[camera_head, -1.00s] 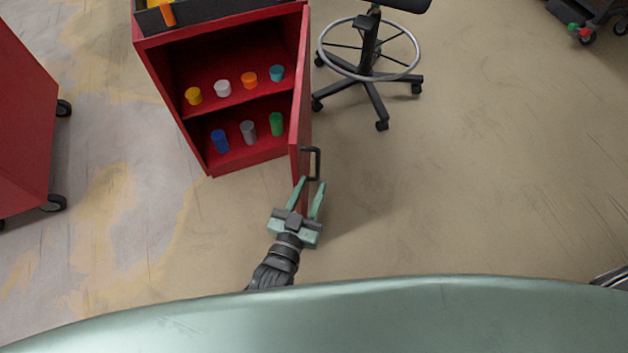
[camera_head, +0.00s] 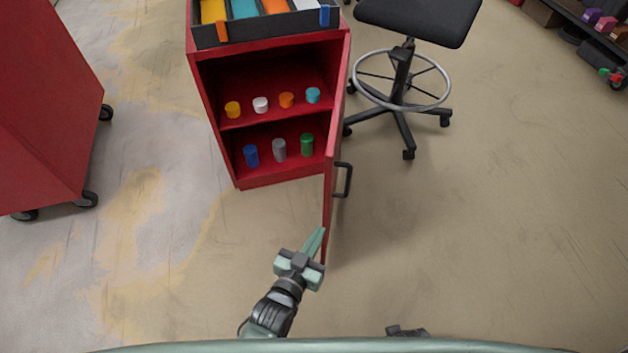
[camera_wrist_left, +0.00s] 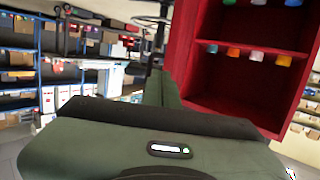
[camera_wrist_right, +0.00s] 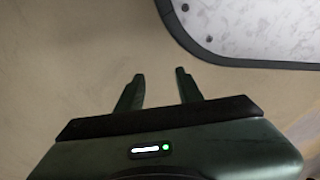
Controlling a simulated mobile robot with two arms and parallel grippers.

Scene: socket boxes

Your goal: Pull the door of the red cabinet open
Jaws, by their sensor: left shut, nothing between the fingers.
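The red cabinet (camera_head: 213,120) stands at the upper middle of the head view with its front open. Its door (camera_head: 328,205) stands swung out toward me, seen almost edge-on, with a dark handle (camera_head: 346,180) on its outer right face. My left gripper (camera_head: 319,238) is shut and empty, close to the door's near end on the inner, left side; I cannot tell whether it touches. The left wrist view shows the left gripper's fingers (camera_wrist_left: 161,88) beside the open cabinet interior (camera_wrist_left: 245,92). My right gripper (camera_wrist_right: 159,77) is open and empty above the floor.
Several coloured cylinders stand on the cabinet's two levels, and a dark tray (camera_head: 262,29) of coloured bins sits on top. A black stool (camera_head: 404,75) stands right of the door. Another red cabinet (camera_head: 45,110) on casters is at left.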

